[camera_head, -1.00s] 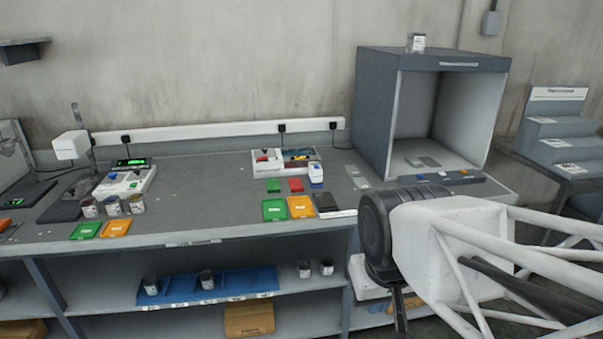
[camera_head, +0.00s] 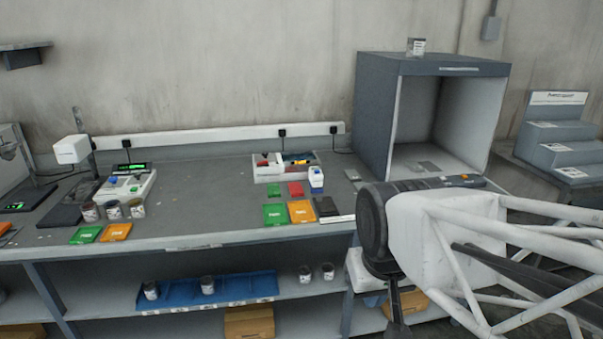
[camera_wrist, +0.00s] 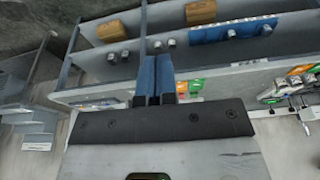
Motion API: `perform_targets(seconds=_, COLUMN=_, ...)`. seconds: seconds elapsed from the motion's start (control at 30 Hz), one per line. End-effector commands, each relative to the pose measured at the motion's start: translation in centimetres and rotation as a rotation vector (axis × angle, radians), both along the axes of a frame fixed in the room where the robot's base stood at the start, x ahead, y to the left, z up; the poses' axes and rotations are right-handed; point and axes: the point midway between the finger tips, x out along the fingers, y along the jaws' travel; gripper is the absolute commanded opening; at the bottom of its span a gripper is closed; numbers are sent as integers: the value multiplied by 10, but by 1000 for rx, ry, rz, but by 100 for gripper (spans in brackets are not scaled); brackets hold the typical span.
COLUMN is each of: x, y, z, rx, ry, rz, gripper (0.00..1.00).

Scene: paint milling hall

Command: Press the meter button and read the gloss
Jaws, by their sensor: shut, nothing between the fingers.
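A small white and blue upright device (camera_head: 316,180), possibly the meter, stands on the bench right of centre; I cannot make out a button or reading on it. Another instrument with a lit green display (camera_head: 131,167) stands at the left of the bench. My gripper (camera_wrist: 157,65) shows in the wrist view with its two blue fingers shut together and nothing between them. In the head view its dark end hangs below my arm at the lower right, in front of the bench and apart from the device.
Green (camera_head: 275,214) and orange (camera_head: 302,211) cards lie in front of the device. A white tray (camera_head: 267,176) is behind it. Several cans (camera_head: 112,209) stand at left. A grey light booth (camera_head: 378,115) stands at the back right. The bench middle is clear.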

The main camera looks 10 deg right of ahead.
Motion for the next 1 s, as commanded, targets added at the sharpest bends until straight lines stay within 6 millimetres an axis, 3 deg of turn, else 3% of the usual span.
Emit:
perform_targets(seconds=0.27, x=49, y=1, z=20, rx=28, ry=-30, rz=-30, gripper=0)
perform_targets(seconds=1.0, x=221, y=-3, z=68, rx=123, ry=-139, rz=-136, gripper=0)
